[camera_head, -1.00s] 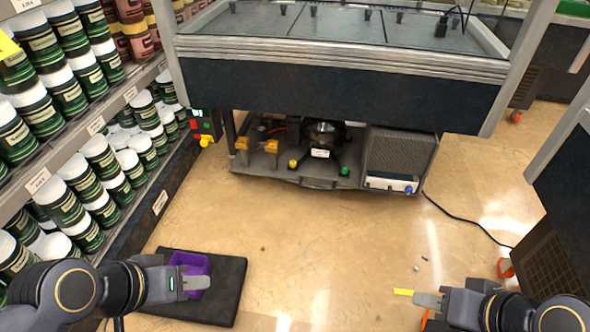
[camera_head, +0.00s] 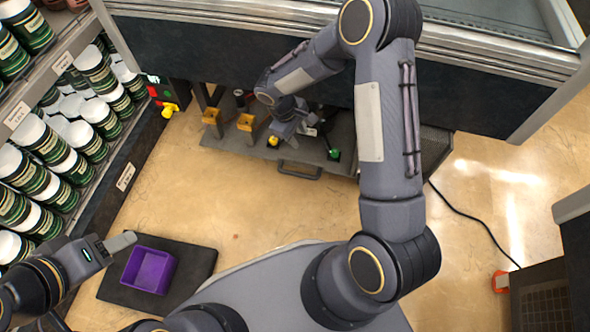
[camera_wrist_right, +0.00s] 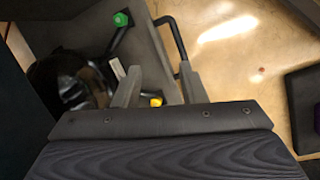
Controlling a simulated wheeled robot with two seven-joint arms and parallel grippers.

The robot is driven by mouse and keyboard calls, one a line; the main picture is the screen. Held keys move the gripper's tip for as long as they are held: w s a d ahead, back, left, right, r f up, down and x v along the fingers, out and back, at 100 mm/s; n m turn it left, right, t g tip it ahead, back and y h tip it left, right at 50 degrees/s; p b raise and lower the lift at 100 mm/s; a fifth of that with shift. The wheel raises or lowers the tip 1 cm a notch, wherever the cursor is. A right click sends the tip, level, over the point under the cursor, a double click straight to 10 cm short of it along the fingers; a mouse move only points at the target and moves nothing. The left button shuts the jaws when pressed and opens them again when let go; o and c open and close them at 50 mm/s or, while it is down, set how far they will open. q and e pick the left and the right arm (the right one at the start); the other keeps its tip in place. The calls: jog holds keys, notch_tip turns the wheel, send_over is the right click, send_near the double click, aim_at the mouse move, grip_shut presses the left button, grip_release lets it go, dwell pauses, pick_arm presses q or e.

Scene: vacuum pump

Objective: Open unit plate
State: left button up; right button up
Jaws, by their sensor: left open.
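The unit plate (camera_head: 225,138) is a dark grey tray low under the cabinet, with a black handle (camera_head: 300,175) on its front edge. A yellow knob (camera_head: 273,141) and a green knob (camera_head: 334,154) sit near that edge. My right gripper (camera_head: 284,134) is low over the plate beside the yellow knob. In the right wrist view, its fingers (camera_wrist_right: 160,84) are apart, with the yellow knob (camera_wrist_right: 156,101) seen between them; I cannot tell whether they touch it. The black pump (camera_wrist_right: 75,85) is partly hidden. My left gripper (camera_head: 128,240) is open and empty near the purple bin.
A purple bin (camera_head: 149,270) sits on a black mat (camera_head: 195,262) at the lower left. Shelves of green jars (camera_head: 95,70) line the left side. The cabinet front (camera_head: 190,50) overhangs the plate. The floor before the handle is clear.

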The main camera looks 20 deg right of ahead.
aim_at(297, 173)
jog(key=f+n, duration=0.1)
jog(key=f, duration=0.5)
jog(key=a+f+n+h+b, duration=0.1)
jog(key=f, duration=0.6)
jog(key=f+n+b, duration=0.1)
jog(key=f, duration=0.5)
jog(key=shift+s+a+f+h, duration=0.1)
jog(key=shift+a+f+h, duration=0.15)
jog(key=shift+a+h, duration=0.05)
jog(key=shift+x, duration=0.8)
jog(key=shift+r, duration=0.1)
jog(key=shift+c, duration=0.4)
grip_shut()
